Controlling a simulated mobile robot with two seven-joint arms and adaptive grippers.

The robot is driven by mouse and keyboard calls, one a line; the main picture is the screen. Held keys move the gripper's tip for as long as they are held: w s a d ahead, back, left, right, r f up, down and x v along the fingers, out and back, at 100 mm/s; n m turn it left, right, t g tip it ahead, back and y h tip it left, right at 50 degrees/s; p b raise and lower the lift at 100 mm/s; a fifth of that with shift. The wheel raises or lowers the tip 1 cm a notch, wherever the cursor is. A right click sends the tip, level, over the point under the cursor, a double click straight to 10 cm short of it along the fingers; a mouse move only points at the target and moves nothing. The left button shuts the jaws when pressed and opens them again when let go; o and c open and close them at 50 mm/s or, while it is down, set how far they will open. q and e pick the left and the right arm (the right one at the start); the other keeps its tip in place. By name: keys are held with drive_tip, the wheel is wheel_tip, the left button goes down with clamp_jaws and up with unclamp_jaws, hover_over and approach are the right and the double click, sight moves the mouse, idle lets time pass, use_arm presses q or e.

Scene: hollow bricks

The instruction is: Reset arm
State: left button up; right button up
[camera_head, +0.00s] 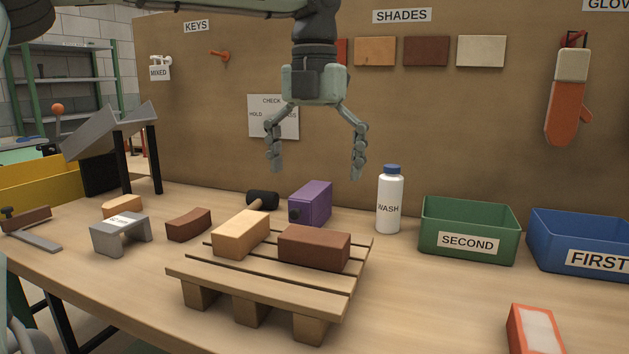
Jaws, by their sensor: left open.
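My left gripper (317,165) hangs down from the top of the head view with its two fingers spread wide. It is open and empty, high above the bench (420,300) and apart from everything on it. Below it stands a small wooden pallet (265,290). On the pallet lie a tan brick (241,234) and a dark brown brick (314,248), side by side. My right gripper is not in view.
A purple block (311,204), a black-headed mallet (262,200) and a white WASH bottle (390,203) stand behind the pallet. A green SECOND bin (468,230) and a blue FIRST bin (585,242) are at right. A grey bridge-shaped piece (121,234) and brown brick (188,225) are left.

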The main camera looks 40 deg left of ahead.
sight(314, 235)
use_arm(q)
drive_tip(key=shift+f, duration=0.1)
wheel_tip(314, 235, down, 12)
drive_tip(key=shift+f, duration=0.2)
drive_tip(key=shift+r, duration=0.25)
idle(0.4)
